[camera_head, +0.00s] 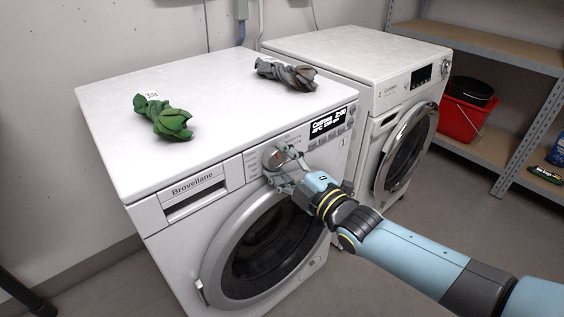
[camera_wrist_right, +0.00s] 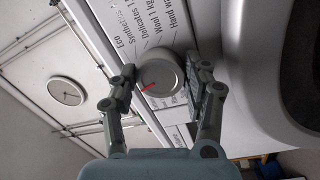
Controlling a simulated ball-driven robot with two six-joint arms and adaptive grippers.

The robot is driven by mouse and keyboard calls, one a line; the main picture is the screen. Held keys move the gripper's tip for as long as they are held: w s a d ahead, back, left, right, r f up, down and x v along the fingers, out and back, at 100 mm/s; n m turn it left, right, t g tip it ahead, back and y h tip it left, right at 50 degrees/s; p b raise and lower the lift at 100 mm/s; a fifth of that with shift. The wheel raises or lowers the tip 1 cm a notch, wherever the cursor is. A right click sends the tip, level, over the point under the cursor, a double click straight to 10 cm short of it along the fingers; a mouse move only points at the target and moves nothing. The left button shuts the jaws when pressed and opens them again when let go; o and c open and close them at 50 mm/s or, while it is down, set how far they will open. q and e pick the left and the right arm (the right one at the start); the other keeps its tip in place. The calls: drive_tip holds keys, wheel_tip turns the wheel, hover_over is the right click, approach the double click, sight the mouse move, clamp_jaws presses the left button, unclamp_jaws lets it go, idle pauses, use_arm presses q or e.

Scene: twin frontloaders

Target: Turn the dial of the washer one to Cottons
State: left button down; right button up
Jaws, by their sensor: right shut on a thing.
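The near washer (camera_head: 165,215), marked 1 and Brovellane, stands at the left. Its round dial (camera_head: 274,157) is on the front panel; in the wrist view the dial (camera_wrist_right: 160,73) shows a red pointer line at lower left. My right gripper (camera_head: 281,166) is shut on the dial, with one finger on each side in the wrist view (camera_wrist_right: 160,84). The lit display (camera_head: 328,121) appears to read Cottons 2:00; the smaller line is hard to read. Labels such as Eco, Delicates and Wool show beside the dial. My left gripper is not in view.
A green cloth (camera_head: 163,118) and a grey-brown cloth (camera_head: 286,74) lie on the near washer. A second washer (camera_head: 357,52) stands to its right. A shelf (camera_head: 499,48) with a red bucket (camera_head: 462,117) is at the right.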

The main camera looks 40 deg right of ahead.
drive_tip(key=shift+f, duration=0.1)
drive_tip(key=o, duration=1.2)
drive_tip(key=shift+c, duration=0.2)
drive_tip(key=s, duration=1.2)
drive_tip(key=shift+d+f, duration=0.25)
drive_tip(key=shift+d, duration=0.05)
